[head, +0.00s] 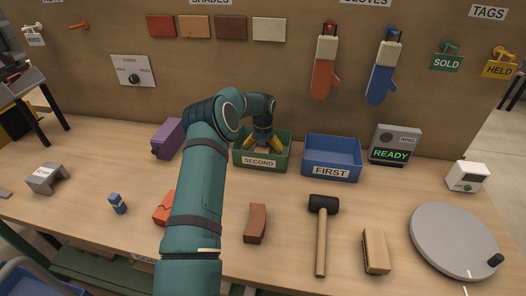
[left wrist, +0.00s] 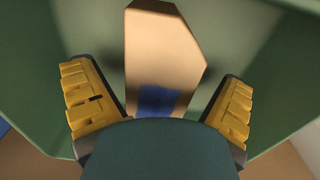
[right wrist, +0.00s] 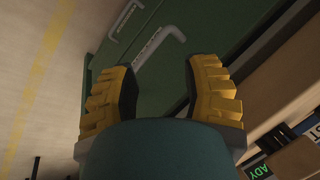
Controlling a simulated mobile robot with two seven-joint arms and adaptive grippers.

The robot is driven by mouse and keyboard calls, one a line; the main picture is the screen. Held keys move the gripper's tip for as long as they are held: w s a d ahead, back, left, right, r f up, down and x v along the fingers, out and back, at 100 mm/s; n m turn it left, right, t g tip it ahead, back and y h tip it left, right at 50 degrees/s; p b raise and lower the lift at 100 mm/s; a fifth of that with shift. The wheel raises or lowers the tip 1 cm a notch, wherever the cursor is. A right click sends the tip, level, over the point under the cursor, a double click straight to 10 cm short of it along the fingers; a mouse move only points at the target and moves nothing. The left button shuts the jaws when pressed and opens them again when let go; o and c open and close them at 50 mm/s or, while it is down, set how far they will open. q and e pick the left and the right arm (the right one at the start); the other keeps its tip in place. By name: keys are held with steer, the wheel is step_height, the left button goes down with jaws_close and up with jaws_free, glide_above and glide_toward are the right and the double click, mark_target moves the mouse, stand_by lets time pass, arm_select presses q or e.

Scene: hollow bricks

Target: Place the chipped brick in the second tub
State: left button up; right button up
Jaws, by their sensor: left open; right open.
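The green tub labelled SECOND (head: 260,162) stands at the back of the bench, left of the blue tub labelled FIRST (head: 331,172). My left gripper (head: 264,141) reaches down into the green tub. In the left wrist view a tan brick (left wrist: 165,55) with cut-off corners and a blue patch lies in the tub. The open fingers are on either side of it, with gaps showing; its near end is hidden by the gripper. My right gripper (right wrist: 160,85) is open and empty in front of green panels with pale handles; it is not in the head view.
A red-brown brick (head: 255,223), a mallet (head: 321,235), a tan block (head: 376,250) and a grey turntable (head: 455,240) lie on the bench front. An orange brick (head: 163,208) is partly behind my left arm. A purple box (head: 168,139) stands left of the green tub.

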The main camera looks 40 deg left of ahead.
arm_select(q)
step_height(320, 180, up, 11)
steer(key=shift+r+p, duration=0.1)
steer(key=shift+p, duration=0.5)
